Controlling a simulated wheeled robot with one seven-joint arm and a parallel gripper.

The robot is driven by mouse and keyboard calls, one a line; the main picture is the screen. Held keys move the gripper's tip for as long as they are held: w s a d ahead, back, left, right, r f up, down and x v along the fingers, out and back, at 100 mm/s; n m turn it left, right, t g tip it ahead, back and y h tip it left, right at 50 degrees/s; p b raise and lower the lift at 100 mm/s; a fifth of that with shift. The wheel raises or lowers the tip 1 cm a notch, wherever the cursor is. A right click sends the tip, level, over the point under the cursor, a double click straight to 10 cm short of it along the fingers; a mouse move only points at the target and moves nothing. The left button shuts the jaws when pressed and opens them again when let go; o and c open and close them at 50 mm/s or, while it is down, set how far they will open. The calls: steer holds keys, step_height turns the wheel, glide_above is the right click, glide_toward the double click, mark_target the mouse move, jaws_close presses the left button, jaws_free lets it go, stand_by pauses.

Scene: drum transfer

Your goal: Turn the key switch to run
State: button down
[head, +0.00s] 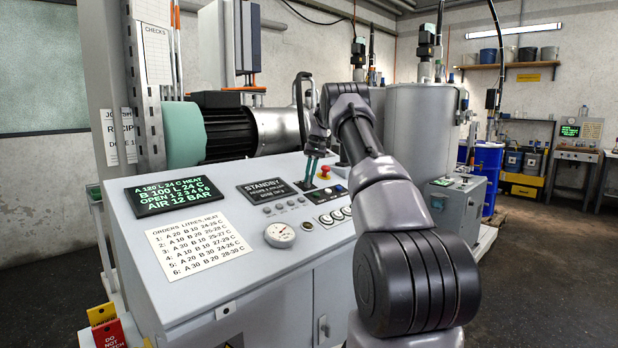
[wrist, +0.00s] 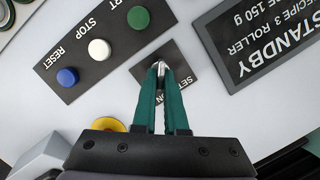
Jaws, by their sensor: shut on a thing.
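The key switch (wrist: 161,69) shows in the wrist view as a small metal key on a dark plate (wrist: 182,72) lettered "SET" and "ON", with part of the lettering hidden. My gripper (wrist: 160,75) has its green fingers closed on the key from below in that view. In the head view my gripper (head: 311,172) reaches down to the sloped console (head: 240,260), and its fingers hide the key switch there. The display (head: 265,190) reads STANDBY; it also shows at the right of the wrist view (wrist: 262,40).
Beside the key plate are a green START button (wrist: 139,18), a white STOP button (wrist: 99,49) and a blue RESET button (wrist: 67,77). A red and yellow emergency stop (head: 325,172) sits close to the fingers.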

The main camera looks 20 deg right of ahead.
steer(key=shift+d+m, duration=0.1)
steer(key=shift+m, duration=0.5)
steer(key=c, duration=1)
jaws_free()
steer(key=shift+o, duration=0.2)
steer(key=v, duration=1.1)
steer(key=shift+d+f, duration=0.1)
steer(key=shift+f, duration=0.05)
